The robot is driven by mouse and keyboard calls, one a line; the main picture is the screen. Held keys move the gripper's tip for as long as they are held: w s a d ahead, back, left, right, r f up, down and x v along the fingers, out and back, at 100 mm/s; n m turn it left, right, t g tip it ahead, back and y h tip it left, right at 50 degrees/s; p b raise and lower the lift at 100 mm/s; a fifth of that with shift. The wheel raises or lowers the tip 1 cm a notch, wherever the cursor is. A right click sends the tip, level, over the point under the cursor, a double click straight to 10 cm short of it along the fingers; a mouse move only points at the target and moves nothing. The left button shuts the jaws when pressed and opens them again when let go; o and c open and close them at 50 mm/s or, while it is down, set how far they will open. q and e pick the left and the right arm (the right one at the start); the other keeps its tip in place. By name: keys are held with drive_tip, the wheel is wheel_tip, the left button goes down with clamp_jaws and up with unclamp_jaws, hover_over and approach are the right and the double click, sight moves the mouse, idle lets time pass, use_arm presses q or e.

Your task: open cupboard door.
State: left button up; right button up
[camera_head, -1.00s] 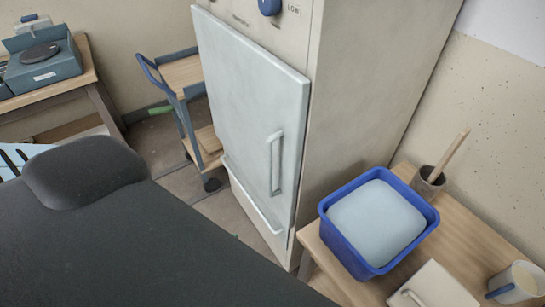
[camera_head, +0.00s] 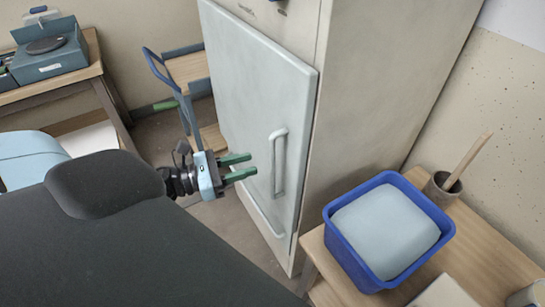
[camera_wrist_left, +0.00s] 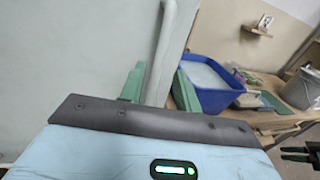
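The cupboard door (camera_head: 245,90) is a pale grey-white panel on the front of a tall cupboard (camera_head: 365,95), and it looks shut. Its upright bar handle (camera_head: 279,163) is near the right edge. My left gripper (camera_head: 254,164) is in front of the door, its two green fingers apart and pointing at the handle, with a small gap before it. In the left wrist view the handle (camera_wrist_left: 161,50) lines up between the open fingers (camera_wrist_left: 160,85). A dark pronged part (camera_wrist_left: 300,154) at the right edge of that view may be my right gripper; its state is unclear.
A blue tub (camera_head: 345,235) with pale contents stands on a wooden table (camera_head: 470,245) right of the cupboard, beside a pot (camera_head: 442,188) holding a stick. A trolley (camera_head: 186,70) stands left of the door. A lower horizontal bar (camera_head: 262,214) is below the handle.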

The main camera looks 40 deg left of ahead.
sight(272, 158)
use_arm(q)
drive_tip(key=shift+p+x, duration=0.6)
drive_tip(key=shift+x, duration=3.1)
clamp_jaws()
